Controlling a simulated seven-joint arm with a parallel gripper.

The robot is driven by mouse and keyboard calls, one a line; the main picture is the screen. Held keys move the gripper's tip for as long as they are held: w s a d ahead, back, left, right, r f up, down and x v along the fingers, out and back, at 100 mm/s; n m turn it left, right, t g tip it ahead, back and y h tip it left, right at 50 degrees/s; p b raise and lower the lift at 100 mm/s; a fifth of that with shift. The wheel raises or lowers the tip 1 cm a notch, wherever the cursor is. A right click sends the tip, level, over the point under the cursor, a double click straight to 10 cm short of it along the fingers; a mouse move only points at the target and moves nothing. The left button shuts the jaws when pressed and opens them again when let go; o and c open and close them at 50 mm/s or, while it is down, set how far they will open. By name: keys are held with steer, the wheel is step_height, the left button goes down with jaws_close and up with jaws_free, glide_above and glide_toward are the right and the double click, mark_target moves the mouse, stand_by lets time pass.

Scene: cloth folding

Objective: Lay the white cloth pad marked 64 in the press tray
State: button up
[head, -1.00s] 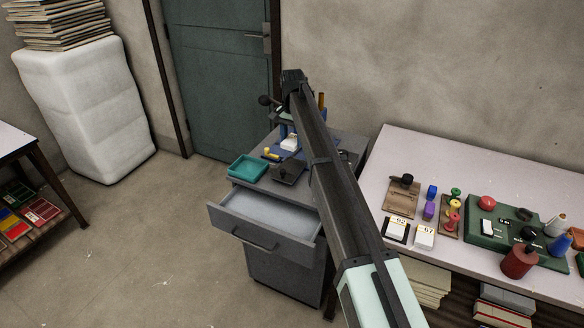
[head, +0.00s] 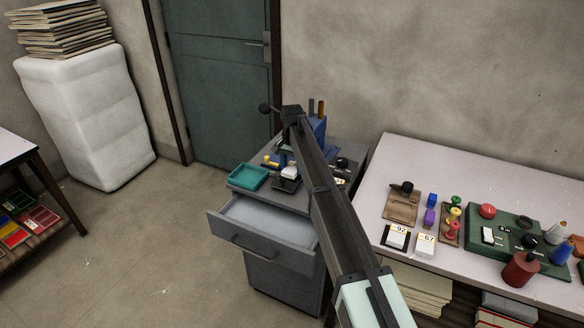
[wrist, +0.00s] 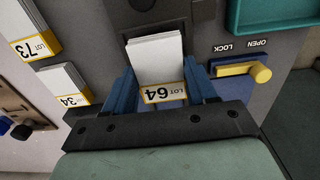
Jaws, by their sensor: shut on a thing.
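The white cloth pad marked 64 (wrist: 157,60) is between the two blue fingers of my gripper (wrist: 162,88), which is shut on it. Its yellow-edged label faces the wrist camera. In the head view the pad (head: 289,171) is a small white shape low over the front of the blue press (head: 316,130). A dark grey tray (head: 285,184) shows under and in front of it; its front part with a round hole (wrist: 143,5) shows beyond the pad in the wrist view. I cannot tell whether pad and tray touch.
A yellow lever (wrist: 245,72) marked OPEN and LOCK stands beside the tray. Pads marked 73 (wrist: 28,35) and 34 (wrist: 62,85) lie on the other side. A teal tray (head: 248,176) sits at the cabinet corner, above an open drawer (head: 262,222).

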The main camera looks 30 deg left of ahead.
mark_target(292, 168)
steer(key=shift+f, duration=0.35)
steer(key=shift+f, duration=0.1)
steer(key=o, duration=1)
steer(key=shift+o, duration=0.2)
step_height(292, 168, up, 12)
